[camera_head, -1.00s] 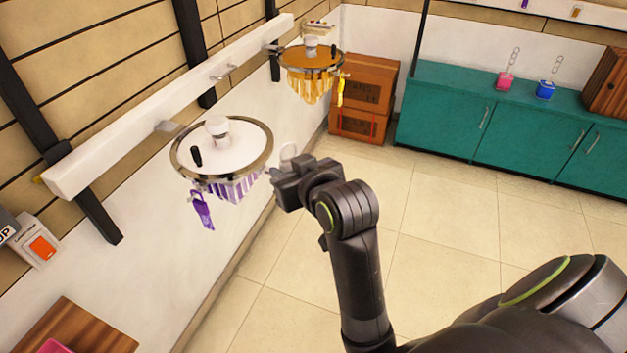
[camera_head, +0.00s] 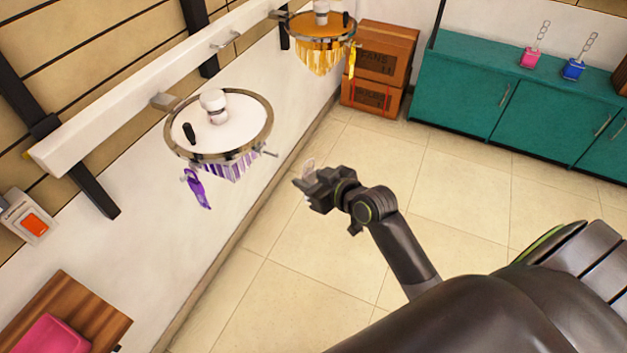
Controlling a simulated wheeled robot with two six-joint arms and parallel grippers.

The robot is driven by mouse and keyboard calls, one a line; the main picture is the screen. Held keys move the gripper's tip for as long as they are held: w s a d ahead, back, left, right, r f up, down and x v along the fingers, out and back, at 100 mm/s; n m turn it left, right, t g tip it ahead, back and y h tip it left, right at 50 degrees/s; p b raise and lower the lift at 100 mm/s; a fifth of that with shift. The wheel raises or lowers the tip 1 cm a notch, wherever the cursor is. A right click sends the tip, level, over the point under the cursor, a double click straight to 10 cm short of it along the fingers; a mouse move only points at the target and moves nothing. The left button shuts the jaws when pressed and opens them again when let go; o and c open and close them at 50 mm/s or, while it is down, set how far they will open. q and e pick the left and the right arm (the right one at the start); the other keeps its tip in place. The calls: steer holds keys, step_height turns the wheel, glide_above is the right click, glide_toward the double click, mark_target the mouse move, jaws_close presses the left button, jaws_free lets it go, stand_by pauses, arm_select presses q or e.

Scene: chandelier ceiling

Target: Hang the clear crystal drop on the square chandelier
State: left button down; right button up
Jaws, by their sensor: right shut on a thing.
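My right gripper (camera_head: 303,184) is shut on a small pale, see-through piece, which looks like the clear crystal drop (camera_head: 309,164). Its lower part is hidden by the gripper. The gripper is in open air, right of and apart from a round chandelier with purple crystals (camera_head: 232,170). A purple drop (camera_head: 197,189) hangs from that chandelier's rim. Behind it hangs a second round chandelier with amber crystals (camera_head: 320,61), with a yellow drop (camera_head: 352,60) at its side. No square chandelier shows in this view. My left gripper is not in view.
A white rail (camera_head: 120,118) runs along the left wall and bears the chandeliers. A wooden surface (camera_head: 92,314) is lower left. The middle floor is clear.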

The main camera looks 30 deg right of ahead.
steer(key=shift+w+a+b, duration=0.35)
steer(key=shift+w+a, duration=0.6)
steer(key=shift+w, duration=0.25)
steer(key=shift+w+a, duration=0.6)
steer(key=shift+w, duration=0.15)
steer(key=shift+w+a+r, duration=0.1)
steer(key=shift+w+a, duration=0.15)
steer(key=shift+w, duration=0.1)
steer(key=shift+w+a, duration=0.1)
steer(key=shift+w, duration=0.05)
steer(key=shift+w+a, duration=0.65)
steer(key=shift+w, duration=0.15)
steer(key=shift+w+a, duration=0.1)
steer(key=shift+w, duration=0.1)
steer(key=shift+w+a, duration=0.4)
steer(key=shift+w, duration=0.05)
